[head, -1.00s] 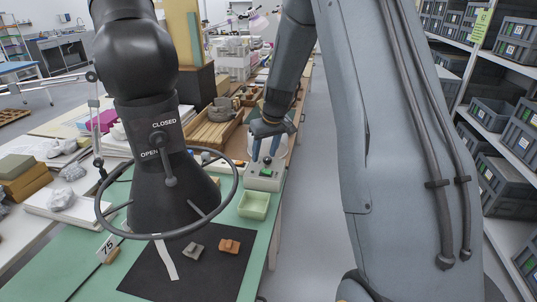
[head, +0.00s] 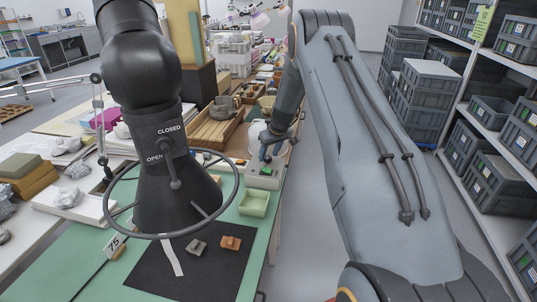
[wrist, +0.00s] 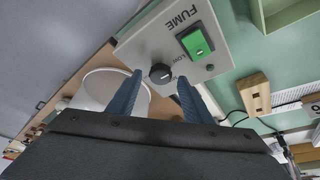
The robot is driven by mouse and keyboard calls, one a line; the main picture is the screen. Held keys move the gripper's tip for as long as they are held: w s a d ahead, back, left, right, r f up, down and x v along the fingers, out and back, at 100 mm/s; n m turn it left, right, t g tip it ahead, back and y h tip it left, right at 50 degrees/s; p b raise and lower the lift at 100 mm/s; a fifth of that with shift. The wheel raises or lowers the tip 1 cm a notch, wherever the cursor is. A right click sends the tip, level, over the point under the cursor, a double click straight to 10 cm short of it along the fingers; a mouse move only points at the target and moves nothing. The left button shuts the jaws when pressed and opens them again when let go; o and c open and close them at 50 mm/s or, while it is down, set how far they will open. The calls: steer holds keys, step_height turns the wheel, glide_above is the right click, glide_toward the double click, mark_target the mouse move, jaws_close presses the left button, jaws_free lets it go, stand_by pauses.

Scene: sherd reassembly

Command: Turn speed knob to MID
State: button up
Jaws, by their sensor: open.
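A pale control box (wrist: 150,40) lettered FUME carries a round black knob (wrist: 160,73), a green rocker switch (wrist: 195,42) and a small dark button. A small label that seems to read LOW lies between knob and switch. The knob has a light pointer line; its exact setting is too small to tell. My gripper (wrist: 160,77) is open, its two blue-grey fingers apart with the knob showing between their tips. Whether they touch the knob I cannot tell. In the head view, the box (head: 264,172) sits at the bench edge, with my gripper (head: 266,154) just above it.
A white round vessel (wrist: 98,88) stands beside the box, close to my left finger in the wrist view. A pale green tray (head: 254,204) lies in front of the box. A black hose-like hood with a ring (head: 178,195) hangs over the mat. Shelved crates line the right.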

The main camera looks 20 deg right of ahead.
steer(key=shift+w+f, duration=0.25)
steer(key=shift+f, duration=0.35)
steer(key=shift+c, duration=0.3)
steer(key=c, duration=1)
